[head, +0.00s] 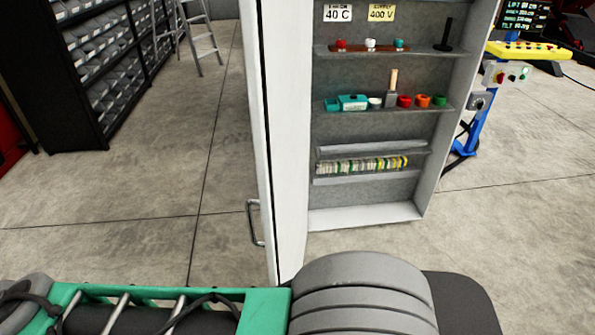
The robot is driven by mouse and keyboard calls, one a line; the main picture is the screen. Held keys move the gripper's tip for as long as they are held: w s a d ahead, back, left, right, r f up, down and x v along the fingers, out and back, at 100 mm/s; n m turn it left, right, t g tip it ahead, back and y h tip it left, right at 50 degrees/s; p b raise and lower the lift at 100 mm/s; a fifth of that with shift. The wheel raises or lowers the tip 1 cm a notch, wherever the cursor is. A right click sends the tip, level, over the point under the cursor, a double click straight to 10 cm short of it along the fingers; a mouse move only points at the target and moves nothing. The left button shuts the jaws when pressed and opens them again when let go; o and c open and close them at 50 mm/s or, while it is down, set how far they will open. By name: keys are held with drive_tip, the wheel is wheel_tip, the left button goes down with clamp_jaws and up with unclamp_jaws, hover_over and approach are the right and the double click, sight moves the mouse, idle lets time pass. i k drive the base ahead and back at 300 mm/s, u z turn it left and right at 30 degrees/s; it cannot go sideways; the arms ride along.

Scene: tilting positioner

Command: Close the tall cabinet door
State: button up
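The tall cabinet (435,170) stands open in the middle of the head view, its grey inside and shelves showing. Its white door (288,150) stands swung out on the left side, seen nearly edge-on. A metal handle (254,222) sits on the door's left face, low down. My green and grey arm parts cross the bottom of the view, in front of the door's lower end. I cannot tell whether they touch the door. My gripper is not in view.
Cabinet shelves hold small coloured parts (352,102) and a row of labelled items (362,165). A dark bin rack (90,75) and a stepladder (197,38) stand left. A blue stand with a yellow-topped panel (520,50) stands right. Floor left of the door is clear.

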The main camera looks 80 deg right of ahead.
sight(276, 35)
drive_tip(key=i, duration=2.1)
drive_tip(key=z, duration=2.8)
